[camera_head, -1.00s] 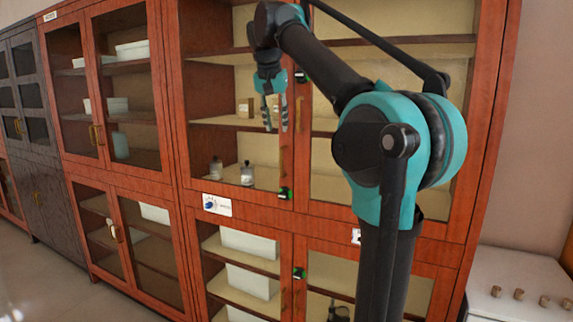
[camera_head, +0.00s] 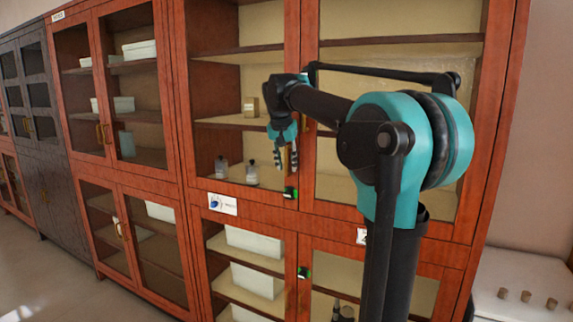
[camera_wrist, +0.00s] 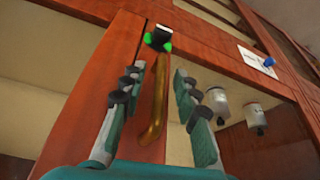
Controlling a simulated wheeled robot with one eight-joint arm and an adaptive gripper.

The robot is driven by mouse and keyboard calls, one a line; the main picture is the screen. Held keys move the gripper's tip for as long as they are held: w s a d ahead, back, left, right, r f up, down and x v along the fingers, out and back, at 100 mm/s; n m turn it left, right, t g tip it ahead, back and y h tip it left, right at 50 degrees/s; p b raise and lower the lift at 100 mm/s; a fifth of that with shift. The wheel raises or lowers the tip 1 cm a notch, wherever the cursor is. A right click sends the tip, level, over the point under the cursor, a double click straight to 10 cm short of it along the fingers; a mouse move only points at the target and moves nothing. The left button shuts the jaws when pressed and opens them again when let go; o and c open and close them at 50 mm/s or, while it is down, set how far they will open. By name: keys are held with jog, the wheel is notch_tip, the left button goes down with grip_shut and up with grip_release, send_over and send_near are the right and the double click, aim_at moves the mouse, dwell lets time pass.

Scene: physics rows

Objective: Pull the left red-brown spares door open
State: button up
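The left red-brown door (camera_head: 290,100) of the near cabinet is a wooden frame with a glazed panel; it looks closed. Its slim brass handle (camera_wrist: 155,105) shows upright in the wrist view, on the frame strip. My gripper (camera_head: 286,163) is in front of this strip, fingers pointing down in the head view. In the wrist view my gripper (camera_wrist: 157,85) is open, one finger on each side of the handle, with gaps visible. In the head view the gripper hides the left door's handle. A black-and-green latch piece (camera_wrist: 158,39) sits beyond the handle's end.
The right door (camera_head: 400,120) is beside it, behind my arm. Small bottles (camera_head: 251,173) and a box (camera_head: 250,106) stand on shelves inside. A white label (camera_head: 222,203) is on the rail below. A white counter with knobs (camera_head: 528,297) is at lower right.

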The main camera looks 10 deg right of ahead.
grip_shut()
dwell(0.5)
